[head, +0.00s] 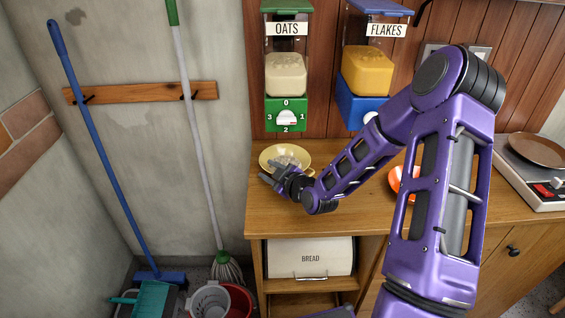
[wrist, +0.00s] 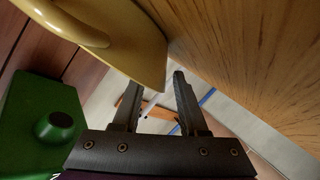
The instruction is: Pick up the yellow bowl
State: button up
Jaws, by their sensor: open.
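The yellow bowl (head: 284,153) sits upright on the left end of the wooden counter, below the oats dispenser. In the wrist view the bowl (wrist: 138,45) fills the upper left, with a looped handle on its side. My gripper (head: 267,173) is at the bowl's near left edge and covers part of its rim.
The green-based oats dispenser (head: 287,115) and blue-based flakes dispenser (head: 362,105) hang behind the counter (head: 340,215). An orange dish (head: 394,180) is partly hidden by my arm. A hob with a pan (head: 537,150) stands right. A bread bin (head: 310,257) sits below.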

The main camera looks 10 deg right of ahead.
jog(key=shift+s, duration=0.1)
grip_shut()
dwell(1.3)
